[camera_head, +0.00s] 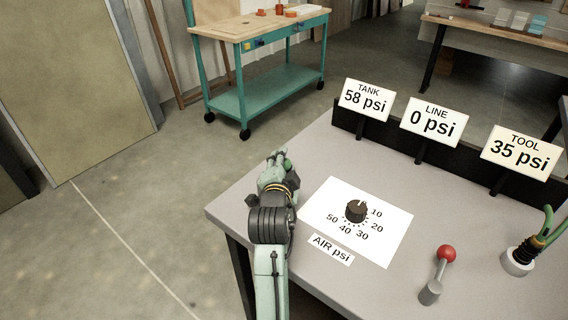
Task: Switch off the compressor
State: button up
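No compressor or labelled compressor switch can be made out. A black dial knob (356,211) stands on a white card (388,245) marked 10 to 50, with an "AIR psi" label (331,250) below it. Its pale mark seems to point toward the top, short of 10. A lever with a red ball (446,254) leans up and right from a grey base. Signs read TANK 58 psi (366,100), LINE 0 psi (432,121) and TOOL 35 psi (522,152). My gripper (278,156) is over the grey table, left of the card; its fingers are too small to read.
The grey table (320,160) has a dark raised board along its back. Green hoses (547,225) rise from a round holder at the right. A teal wheeled cart (262,93) stands behind, and a wooden bench (500,34) at back right. Open floor lies left.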

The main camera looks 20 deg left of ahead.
jog(key=v, duration=0.7)
jog(key=shift+s+r, duration=0.1)
jog(key=shift+s, duration=0.05)
dwell(0.3)
